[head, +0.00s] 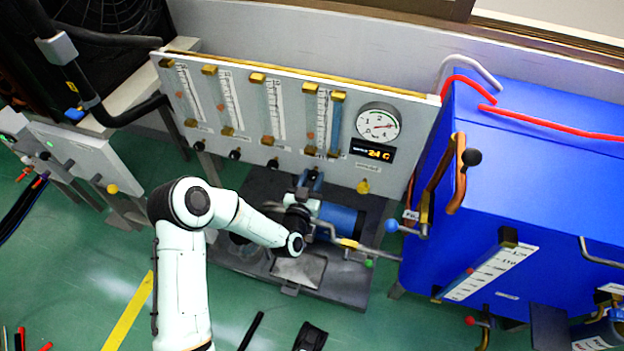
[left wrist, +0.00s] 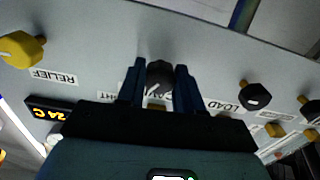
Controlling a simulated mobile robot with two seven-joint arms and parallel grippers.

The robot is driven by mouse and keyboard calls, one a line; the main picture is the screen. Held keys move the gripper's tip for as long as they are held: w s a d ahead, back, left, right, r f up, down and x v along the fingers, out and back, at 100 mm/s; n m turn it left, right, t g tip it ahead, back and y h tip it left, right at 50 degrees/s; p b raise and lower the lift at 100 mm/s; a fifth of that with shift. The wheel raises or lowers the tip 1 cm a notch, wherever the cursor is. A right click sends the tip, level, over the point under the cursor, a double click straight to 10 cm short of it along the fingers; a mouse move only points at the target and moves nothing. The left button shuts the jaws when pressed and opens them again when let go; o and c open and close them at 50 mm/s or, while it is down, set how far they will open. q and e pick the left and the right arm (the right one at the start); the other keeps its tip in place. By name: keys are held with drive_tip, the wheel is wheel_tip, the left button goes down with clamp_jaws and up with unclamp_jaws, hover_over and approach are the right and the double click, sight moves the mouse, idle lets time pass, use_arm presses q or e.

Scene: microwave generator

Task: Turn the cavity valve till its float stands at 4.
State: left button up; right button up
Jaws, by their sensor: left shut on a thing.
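The cavity valve is a dark knob (left wrist: 159,75) on the grey panel, its label partly hidden behind my gripper. My left gripper (left wrist: 158,88) is shut on this knob, one blue finger on each side. In the head view my left gripper (head: 312,178) reaches up to the panel's lower edge, and the knob is hidden there. Above it is a scaled tube (head: 316,115) with a small reddish float (head: 311,136) low in it; its numbers are too small to read. My right gripper is not in view.
The load knob (left wrist: 255,95) and yellow relief knob (left wrist: 22,49) flank my gripper. The panel holds other tubes, a round gauge (head: 378,124) and a 24 C display (head: 373,151). A blue cabinet (head: 540,180) with pipes stands right; a blue cylinder (head: 340,220) lies below.

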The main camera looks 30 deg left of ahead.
use_arm(q)
drive_tip(key=n, duration=0.4)
drive_tip(key=shift+d+f, duration=0.1)
drive_tip(key=shift+f, duration=0.2)
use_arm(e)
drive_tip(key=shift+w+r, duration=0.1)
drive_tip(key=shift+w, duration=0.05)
use_arm(q)
drive_tip(key=o, duration=1)
drive_tip(key=shift+o, duration=0.2)
drive_tip(key=shift+r, duration=0.1)
drive_tip(key=shift+s, duration=0.15)
drive_tip(key=p+v, duration=0.1)
drive_tip(key=v, duration=1.2)
drive_tip(key=shift+p, duration=0.4)
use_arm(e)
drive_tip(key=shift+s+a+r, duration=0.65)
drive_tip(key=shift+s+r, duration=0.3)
